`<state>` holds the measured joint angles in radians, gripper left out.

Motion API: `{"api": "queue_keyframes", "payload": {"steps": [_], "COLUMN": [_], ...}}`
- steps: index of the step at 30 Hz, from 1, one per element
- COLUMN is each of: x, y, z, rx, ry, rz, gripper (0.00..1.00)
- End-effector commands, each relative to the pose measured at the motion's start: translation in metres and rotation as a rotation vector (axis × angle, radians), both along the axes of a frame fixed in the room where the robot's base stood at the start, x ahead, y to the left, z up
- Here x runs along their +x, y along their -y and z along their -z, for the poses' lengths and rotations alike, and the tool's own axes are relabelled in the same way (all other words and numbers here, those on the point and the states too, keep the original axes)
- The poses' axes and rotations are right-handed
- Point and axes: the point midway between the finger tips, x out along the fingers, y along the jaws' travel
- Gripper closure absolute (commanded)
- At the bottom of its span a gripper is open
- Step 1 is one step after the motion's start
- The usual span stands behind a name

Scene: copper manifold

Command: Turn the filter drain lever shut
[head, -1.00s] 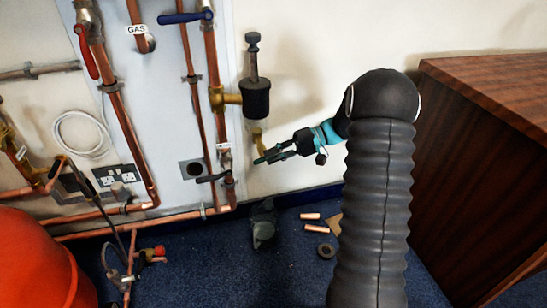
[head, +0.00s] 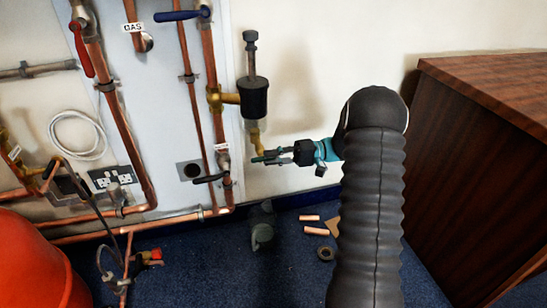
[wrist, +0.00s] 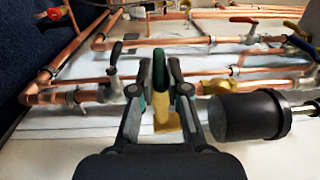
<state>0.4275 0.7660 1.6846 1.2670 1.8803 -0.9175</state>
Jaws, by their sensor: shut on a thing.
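The filter (head: 254,97) is a dark cylinder on a brass fitting beside the right-hand copper pipe. It also shows at the right of the wrist view (wrist: 250,116). Its brass drain (head: 254,135) hangs under it and shows between my fingers in the wrist view (wrist: 165,118). The green drain lever (wrist: 158,72) stands between my fingertips. My gripper (head: 270,157) is shut on this lever, just below the filter, and comes in from the right. The fingers partly hide the lever and the drain.
A black lever (head: 209,179) sits on the pipe left of my gripper. A red lever (head: 82,49) and a blue lever (head: 183,15) are higher up. Copper offcuts (head: 316,231) lie on the blue floor. A wooden cabinet (head: 480,160) stands at the right.

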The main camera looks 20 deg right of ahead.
Motion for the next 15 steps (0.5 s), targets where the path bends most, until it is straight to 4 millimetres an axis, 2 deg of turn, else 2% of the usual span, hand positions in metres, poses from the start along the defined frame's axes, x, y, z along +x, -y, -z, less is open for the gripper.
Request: {"api": "queue_keyframes", "payload": {"steps": [3, 4, 6, 15], "x": [-0.0005, -0.0005, -0.0005, -0.0003], "y": [-0.0004, -0.0005, -0.0005, 0.0007], "z": [0.0011, 0.0011, 0.0011, 0.0006], "rx": [0.0, 0.0, 0.0, -0.001], "ry": [-0.002, -0.003, -0.003, -0.002], "rz": [-0.001, -0.001, -0.002, 0.0], "gripper": [1.0, 0.8, 0.63, 0.61]}}
